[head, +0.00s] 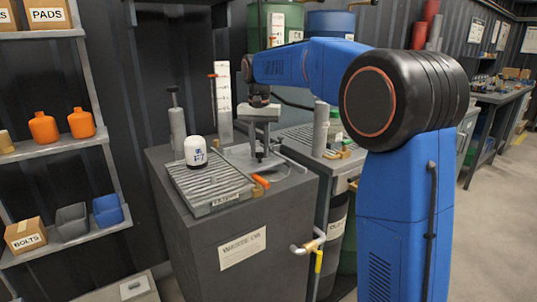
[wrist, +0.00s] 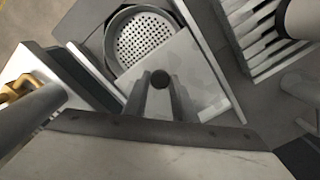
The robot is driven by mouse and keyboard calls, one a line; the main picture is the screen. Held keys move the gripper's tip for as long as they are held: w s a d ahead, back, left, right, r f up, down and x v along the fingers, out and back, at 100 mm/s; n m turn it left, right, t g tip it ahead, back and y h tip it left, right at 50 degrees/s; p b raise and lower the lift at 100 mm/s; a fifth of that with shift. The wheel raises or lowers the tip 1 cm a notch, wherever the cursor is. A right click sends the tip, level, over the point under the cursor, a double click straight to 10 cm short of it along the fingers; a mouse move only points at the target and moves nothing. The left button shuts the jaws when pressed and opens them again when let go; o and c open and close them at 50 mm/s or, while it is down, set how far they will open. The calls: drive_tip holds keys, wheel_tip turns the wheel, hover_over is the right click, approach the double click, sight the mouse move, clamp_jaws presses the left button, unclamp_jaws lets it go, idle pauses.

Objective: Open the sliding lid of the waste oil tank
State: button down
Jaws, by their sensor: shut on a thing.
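The waste oil tank (head: 205,250) is a dark grey box with a "WASTE OIL" label in the head view. Its sliding lid (wrist: 190,66) is a flat pale plate between side rails in the wrist view. Beyond the lid's edge, part of a round opening with a perforated strainer (wrist: 143,38) shows; the lid covers the rest. My gripper (head: 260,146) is over the tank top, pointing down. In the wrist view my gripper (wrist: 160,88) is shut on the lid's dark round knob (wrist: 160,78). The knob's lower part is hidden between the fingers.
A ribbed drain rack (head: 208,183) with a white filter (head: 195,152) stands left of my gripper. An orange handle (head: 261,181) lies near the front edge. Upright grey cylinders stand on both sides. A pipe with a valve (head: 309,246) sticks out at the tank's right front.

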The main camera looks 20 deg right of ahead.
drive_tip(key=w, duration=0.1)
drive_tip(key=w+a, duration=0.1)
drive_tip(key=w, duration=0.3)
drive_tip(key=shift+w+a, duration=0.15)
drive_tip(key=shift+a, duration=0.15)
drive_tip(key=c, duration=1.5)
unclamp_jaws()
drive_tip(key=shift+o, duration=0.2)
drive_tip(key=shift+r, duration=0.1)
wheel_tip(320, 180, up, 17)
drive_tip(key=shift+r, duration=0.15)
